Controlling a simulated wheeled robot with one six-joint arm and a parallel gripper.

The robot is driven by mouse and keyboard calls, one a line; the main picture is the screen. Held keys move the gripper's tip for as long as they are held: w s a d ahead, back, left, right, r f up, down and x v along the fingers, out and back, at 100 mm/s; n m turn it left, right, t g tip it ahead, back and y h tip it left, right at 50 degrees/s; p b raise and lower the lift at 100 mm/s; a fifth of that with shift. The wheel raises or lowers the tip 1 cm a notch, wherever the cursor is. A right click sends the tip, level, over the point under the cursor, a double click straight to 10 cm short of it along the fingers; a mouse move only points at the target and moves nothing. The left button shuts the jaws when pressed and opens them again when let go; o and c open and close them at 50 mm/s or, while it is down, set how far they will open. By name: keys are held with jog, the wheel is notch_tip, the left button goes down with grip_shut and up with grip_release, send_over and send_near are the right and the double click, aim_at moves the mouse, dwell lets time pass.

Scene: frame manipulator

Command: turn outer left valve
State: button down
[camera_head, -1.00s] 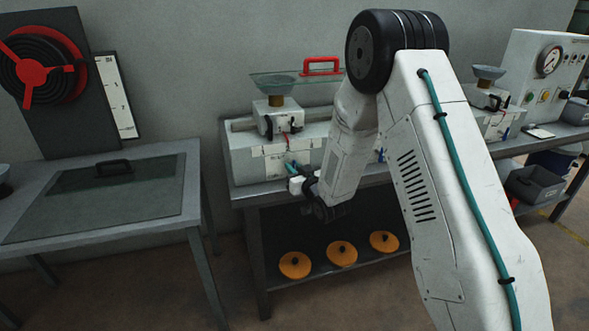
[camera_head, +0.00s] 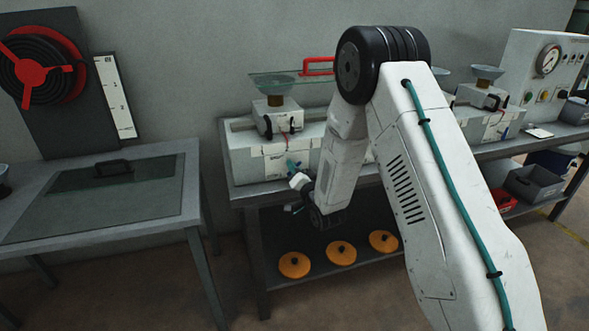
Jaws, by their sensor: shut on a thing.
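The outer left valve, with a small teal handle (camera_head: 292,167), is on the front of the left white machine (camera_head: 255,160) on the bench. My gripper (camera_head: 294,174) is at this handle, at the lower front of the machine. It is shut on the valve handle and tilted. The fingers are small in the picture, so the exact grip is hard to see. My arm hides the right part of the machine and anything on its front there.
A grey table with a glass lid (camera_head: 120,185) stands to the left. Several orange discs (camera_head: 341,252) lie on the shelf under the bench. A glass plate with a red handle (camera_head: 318,66) is behind the machine. A gauge panel (camera_head: 549,60) stands at the right.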

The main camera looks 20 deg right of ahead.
jog(key=m+h, duration=0.1)
jog(key=m, duration=0.4)
jog(key=shift+f+t, duration=0.15)
jog(key=shift+t, duration=0.15)
jog(key=shift+d+f+m+h, duration=0.1)
jog(key=shift+m+h, duration=0.35)
jog(key=shift+m, duration=1.05)
jog(key=shift+d+m+h, duration=0.1)
jog(key=shift+m+h, duration=0.35)
jog(key=shift+m, duration=1.05)
jog(key=c, duration=1.5)
grip_release()
jog(key=shift+a, duration=0.1)
jog(key=shift+o, duration=0.2)
jog(key=s+f, duration=0.1)
jog(key=s, duration=0.6)
jog(key=shift+s+f, duration=0.25)
jog(key=shift+s, duration=0.1)
